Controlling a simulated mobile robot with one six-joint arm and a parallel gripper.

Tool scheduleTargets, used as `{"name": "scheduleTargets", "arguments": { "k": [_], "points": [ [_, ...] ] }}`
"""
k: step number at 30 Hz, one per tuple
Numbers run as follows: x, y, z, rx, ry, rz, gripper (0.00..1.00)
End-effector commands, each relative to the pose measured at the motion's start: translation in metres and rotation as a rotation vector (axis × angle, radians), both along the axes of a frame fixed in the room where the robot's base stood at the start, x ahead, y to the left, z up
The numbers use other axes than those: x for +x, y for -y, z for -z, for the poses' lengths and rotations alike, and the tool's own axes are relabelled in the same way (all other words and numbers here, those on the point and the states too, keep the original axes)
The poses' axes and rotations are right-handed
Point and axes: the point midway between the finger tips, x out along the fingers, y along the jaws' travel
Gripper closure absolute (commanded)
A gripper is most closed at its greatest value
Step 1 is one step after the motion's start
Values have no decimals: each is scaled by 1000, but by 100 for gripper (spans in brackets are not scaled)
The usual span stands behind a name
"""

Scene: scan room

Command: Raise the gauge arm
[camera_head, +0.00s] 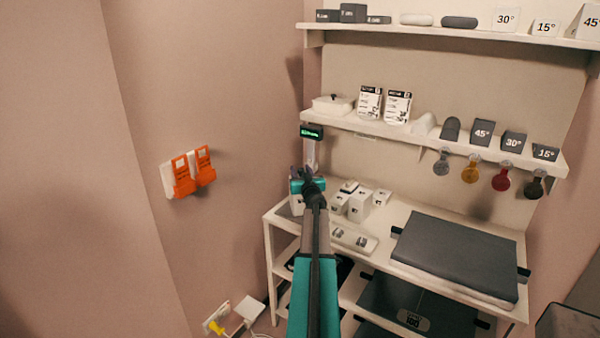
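A slim pale upright (310,155) with a small dark display (311,132) showing green text stands at the left end of the white table (400,212). It looks like the gauge, but I cannot make out a separate gauge arm; my own arm covers its lower part. My teal and black arm reaches forward from the bottom of the view. My gripper (308,174) is at the upright, just below the display. I see it from behind, so its fingers are mostly hidden. I cannot tell whether it touches or grips anything.
Several small white boxes (360,203) and a white tray (353,239) are right of my gripper. A dark grey pad (458,256) covers the table's right side. A loaded shelf (345,121) with hanging round tags overhangs the table. Orange clips (183,176) hang on the left wall.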

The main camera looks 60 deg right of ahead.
Motion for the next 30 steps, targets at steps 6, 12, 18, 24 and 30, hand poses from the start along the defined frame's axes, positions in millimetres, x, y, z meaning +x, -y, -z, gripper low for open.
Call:
{"name": "scheduleTargets", "arguments": {
  "k": [6,12,18,24,30],
  "points": [
    [0,0,0,0,0,0,77],
    [0,0,0,0,0,0,100],
    [0,0,-2,0,0,0,100],
    [0,0,-11,1,1,0,100],
    [0,0,-21,0,0,0,100]
  ]
}}
